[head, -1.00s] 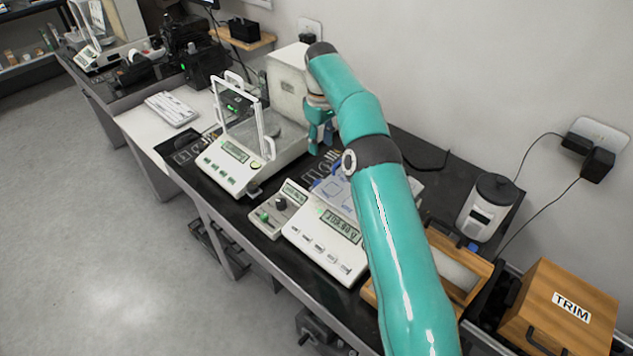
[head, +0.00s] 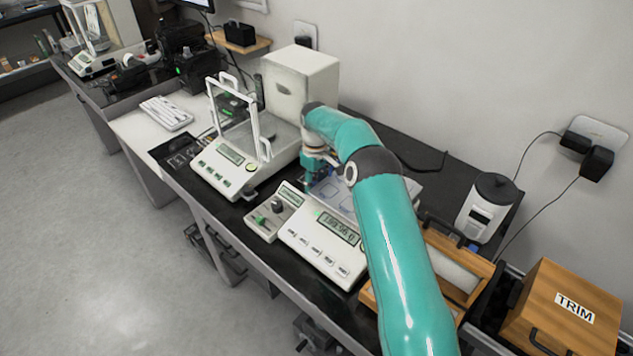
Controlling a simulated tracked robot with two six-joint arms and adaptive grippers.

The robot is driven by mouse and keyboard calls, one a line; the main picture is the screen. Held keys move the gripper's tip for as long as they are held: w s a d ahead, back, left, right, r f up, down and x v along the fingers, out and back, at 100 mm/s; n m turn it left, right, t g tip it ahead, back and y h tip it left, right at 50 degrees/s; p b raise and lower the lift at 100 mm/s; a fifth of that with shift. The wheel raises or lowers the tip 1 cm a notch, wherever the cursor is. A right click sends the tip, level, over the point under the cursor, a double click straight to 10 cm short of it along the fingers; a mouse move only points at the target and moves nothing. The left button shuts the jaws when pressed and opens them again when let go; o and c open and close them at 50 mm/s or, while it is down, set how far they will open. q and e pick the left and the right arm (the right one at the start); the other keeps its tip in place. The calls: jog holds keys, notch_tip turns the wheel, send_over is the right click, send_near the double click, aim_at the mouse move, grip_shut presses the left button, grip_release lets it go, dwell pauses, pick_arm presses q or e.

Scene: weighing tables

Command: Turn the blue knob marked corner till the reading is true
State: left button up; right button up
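A white bench balance (head: 322,252) with a lit display (head: 339,228) stands on the black bench; its digits are too small to read surely. A small control box (head: 262,230) with a black knob (head: 277,203), a green part and a small display stands against its left side. No blue knob marked corner can be made out; it may be hidden behind my arm or gripper. My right gripper (head: 311,183) points down at the back left of the balance, beside its clear cover (head: 334,190). Its fingers are small and dark, partly hidden by the arm. My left gripper is out of view.
A balance with a glass draft shield (head: 224,166) stands to the left, a white box (head: 301,82) behind it. Free floor lies left.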

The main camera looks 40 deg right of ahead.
aim_at(315, 184)
jog(key=shift+c, duration=0.3)
grip_shut()
jog(key=shift+m, duration=1.5)
jog(key=shift+o, duration=0.3)
grip_release()
jog(key=shift+r, duration=0.1)
notch_tip(315, 184, up, 12)
jog(key=shift+f, duration=0.2)
